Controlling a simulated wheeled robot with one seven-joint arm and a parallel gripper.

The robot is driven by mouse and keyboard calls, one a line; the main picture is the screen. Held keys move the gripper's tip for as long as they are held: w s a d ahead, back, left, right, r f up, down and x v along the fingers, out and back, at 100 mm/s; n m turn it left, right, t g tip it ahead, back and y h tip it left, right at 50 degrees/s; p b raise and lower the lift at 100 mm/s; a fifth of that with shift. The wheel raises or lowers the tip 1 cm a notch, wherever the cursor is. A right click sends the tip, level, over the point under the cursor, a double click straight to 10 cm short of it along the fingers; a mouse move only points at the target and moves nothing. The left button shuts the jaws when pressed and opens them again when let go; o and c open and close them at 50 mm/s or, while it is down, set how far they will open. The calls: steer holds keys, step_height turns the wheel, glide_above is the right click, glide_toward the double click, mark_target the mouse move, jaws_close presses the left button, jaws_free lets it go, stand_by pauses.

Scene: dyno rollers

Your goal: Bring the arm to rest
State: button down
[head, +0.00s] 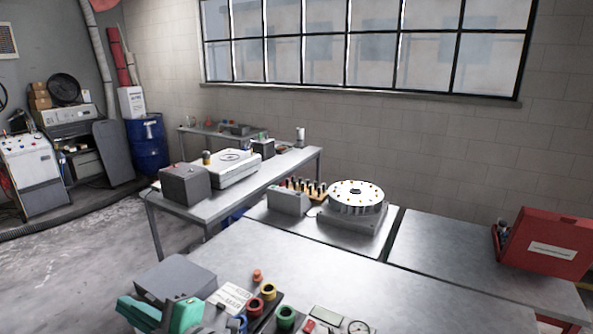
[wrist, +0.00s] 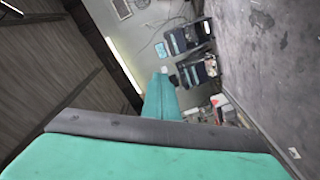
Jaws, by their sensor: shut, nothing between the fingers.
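My gripper (wrist: 165,118) shows in the wrist view as a broad teal block with a dark grey strip along its edge and a narrower teal part beyond it. It is shut, with nothing held. The wrist picture is turned sideways, with the dark ceiling at left and the grey floor at right. No table or object is near the gripper there. In the head view, teal parts (head: 172,313) show at the bottom left, beside a grey box; I cannot tell whether they are mine.
The near grey table (head: 330,270) bears coloured rings, a gauge (head: 358,327) and small parts at its front. A round slotted white rotor (head: 357,196) sits behind, a red case (head: 545,245) at right. A blue barrel (head: 147,147) stands far left. Floor (head: 60,265) at left is clear.

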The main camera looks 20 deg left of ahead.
steer(key=w+d+f+m+t, duration=0.2)
steer(key=w+d+m+t, duration=0.9)
steer(key=m, duration=0.4)
steer(key=s+d+f+m+t+h, duration=0.2)
steer(key=d+f+m+t+h, duration=0.2)
steer(key=d+f+m+h, duration=0.4)
steer(key=s+d+f+m+t+h, duration=0.25)
steer(key=d+f+m+h, duration=0.3)
steer(key=d+f, duration=0.55)
steer(key=s+d+f+h, duration=0.1)
steer(key=s+d+f, duration=0.2)
steer(key=s+d, duration=0.2)
steer(key=s+d+f+m+g+h, duration=0.1)
steer(key=s+d+f, duration=0.3)
steer(key=s, duration=0.4)
steer(key=s+d+f+g+h, duration=0.1)
steer(key=s+d+f+h, duration=0.1)
steer(key=s+d, duration=0.5)
steer(key=shift+s+f, duration=0.15)
steer(key=shift+f, duration=0.65)
steer(key=shift+a+h, duration=0.1)
steer(key=shift+h, duration=0.15)
